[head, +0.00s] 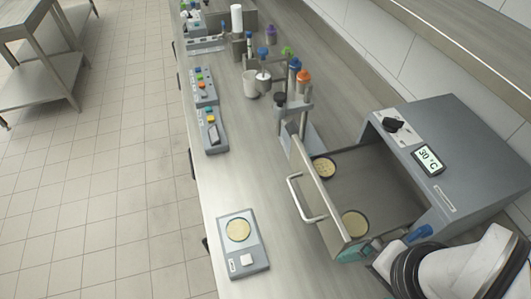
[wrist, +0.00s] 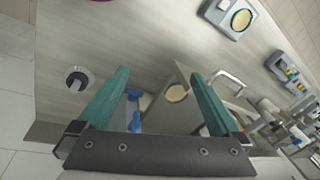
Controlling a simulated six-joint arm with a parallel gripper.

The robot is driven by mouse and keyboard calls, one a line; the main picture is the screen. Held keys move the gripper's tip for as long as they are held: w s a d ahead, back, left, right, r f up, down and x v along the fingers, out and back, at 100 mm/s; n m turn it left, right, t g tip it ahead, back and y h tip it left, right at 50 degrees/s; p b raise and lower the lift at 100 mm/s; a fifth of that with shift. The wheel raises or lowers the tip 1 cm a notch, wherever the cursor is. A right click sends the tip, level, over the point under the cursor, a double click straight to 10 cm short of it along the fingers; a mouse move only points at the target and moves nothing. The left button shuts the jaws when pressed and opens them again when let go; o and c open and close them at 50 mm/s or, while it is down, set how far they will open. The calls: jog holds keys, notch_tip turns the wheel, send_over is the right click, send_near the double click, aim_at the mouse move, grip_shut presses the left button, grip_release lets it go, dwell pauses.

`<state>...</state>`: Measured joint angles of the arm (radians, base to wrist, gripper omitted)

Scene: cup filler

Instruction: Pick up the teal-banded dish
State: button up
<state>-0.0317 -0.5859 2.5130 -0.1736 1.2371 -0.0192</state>
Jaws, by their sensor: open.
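Two pale round dishes sit in the open drawer of the grey incubator in the head view: one near its far left corner (head: 323,168), one near its front (head: 354,223). A third pale dish (head: 238,230) lies on the small scale. In the wrist view one dish shows in the drawer (wrist: 176,93) and one on the scale (wrist: 240,19). My gripper (wrist: 160,74) is open and empty, its teal fingers wide apart. In the head view only part of it shows, low by the drawer's near side.
The incubator (head: 460,150) reads 30 °C. Its drawer handle (head: 305,200) sticks out toward the bench's left edge. The scale (head: 245,255) stands left of it. Bottles with coloured caps (head: 303,78) and button boxes (head: 205,95) stand farther back. The bench between scale and drawer is clear.

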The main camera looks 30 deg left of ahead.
jog(key=w+a+r+n, duration=0.1)
jog(key=w+n, duration=0.1)
jog(key=w+a+r+n, duration=0.1)
jog(key=w+a+n, duration=0.1)
jog(key=w+a+r+n, duration=0.1)
jog(key=w+a+n, duration=0.1)
jog(key=w+n, duration=0.1)
jog(key=shift+a+r+t+h, duration=0.1)
jog(key=shift+r+t+h, duration=0.2)
jog(key=shift+t, duration=0.1)
jog(key=a+f+n+g+h, duration=0.2)
jog(key=a+f+n+h, duration=0.2)
jog(key=a+n, duration=0.6)
jog(key=n+t+h, duration=0.4)
jog(key=n, duration=0.5)
send_over(235, 230)
jog(key=s+d, duration=0.1)
notch_tip(235, 230, down, 7)
jog(key=s+a+f+n+t, duration=0.7)
jog(key=s+a+f+n, duration=0.1)
jog(key=s, duration=0.4)
jog(key=x, duration=1.5)
jog(key=shift+a, duration=0.15)
jog(key=shift+w+f, duration=0.15)
jog(key=shift+w, duration=0.05)
jog(key=c, duration=1.2)
